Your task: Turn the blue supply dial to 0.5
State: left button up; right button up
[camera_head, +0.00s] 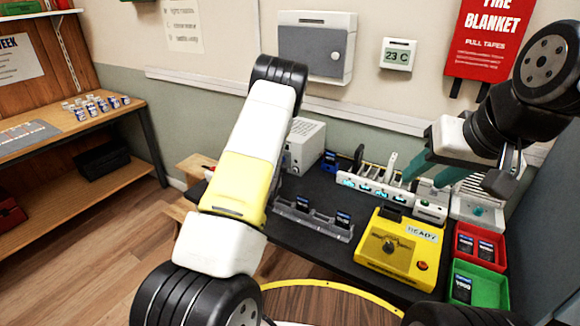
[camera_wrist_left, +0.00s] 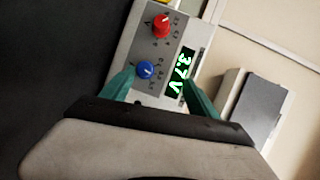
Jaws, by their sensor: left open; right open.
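The blue supply dial (camera_wrist_left: 146,70) is on the grey front panel of the power supply (camera_wrist_left: 150,40), beside a lit green display (camera_wrist_left: 180,74) reading 3.7 V. Its white pointer mark is small, and I cannot read the setting. My left gripper (camera_wrist_left: 158,77) is open, one teal finger near the blue dial and the other near the display. I cannot tell whether either touches. In the head view the power supply (camera_head: 305,143) is partly hidden behind my left arm, and the left gripper is hidden. My right gripper (camera_head: 424,180) is open over the back right of the bench.
A red dial (camera_wrist_left: 162,25) is above the blue one.

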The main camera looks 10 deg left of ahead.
pick_arm(q)
jog(key=s+d+r, duration=0.1)
jog(key=s+d, duration=0.1)
jog(key=s, duration=0.5)
jog(key=s+d+r, duration=0.1)
jog(key=s+d, duration=0.1)
jog(key=s, duration=0.6)
